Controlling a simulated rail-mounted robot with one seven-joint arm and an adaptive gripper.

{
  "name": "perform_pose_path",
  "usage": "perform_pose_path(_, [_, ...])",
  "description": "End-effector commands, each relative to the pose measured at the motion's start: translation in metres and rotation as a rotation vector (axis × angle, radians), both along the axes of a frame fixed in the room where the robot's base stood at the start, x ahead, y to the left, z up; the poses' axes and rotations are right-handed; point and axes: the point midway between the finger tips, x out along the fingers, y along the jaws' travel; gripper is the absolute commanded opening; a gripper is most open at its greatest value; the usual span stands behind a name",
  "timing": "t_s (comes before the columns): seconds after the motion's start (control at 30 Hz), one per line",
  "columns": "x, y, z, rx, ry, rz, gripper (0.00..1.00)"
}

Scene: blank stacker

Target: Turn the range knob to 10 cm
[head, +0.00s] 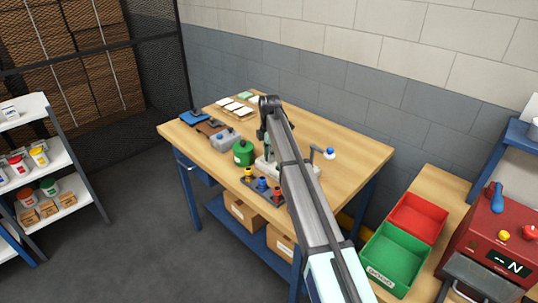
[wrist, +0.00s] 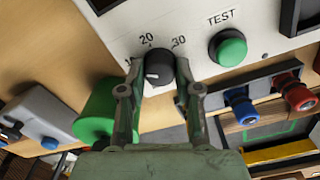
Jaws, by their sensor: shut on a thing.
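The range knob (wrist: 158,66) is dark and round, on a white panel (wrist: 190,20) in the wrist view. My gripper (wrist: 156,72) is shut on it, with one finger on each side. The labels 20 and 30 show above the knob. Other scale marks are hidden or too small to read. A short white mark shows on the knob's lower left face; its exact heading is hard to tell. In the head view the white instrument (head: 308,170) stands on the workbench, and my arm hides the knob and fingers.
A green TEST button (wrist: 228,48) is right of the knob. Blue (wrist: 238,105) and red (wrist: 297,93) terminals are close to the right finger. A green cylinder (head: 243,152) stands left of the instrument. Red and green bins (head: 395,258) stand right.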

Motion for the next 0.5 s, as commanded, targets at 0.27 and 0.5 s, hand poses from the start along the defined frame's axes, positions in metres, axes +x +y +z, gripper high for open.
perform_pose_path(0.27, [-0.0011, -0.0004, -0.0012, -0.001, 0.003, 0.016, 0.00])
perform_pose_path(0.5, [-0.0013, -0.0004, -0.0012, -0.001, 0.003, 0.016, 0.40])
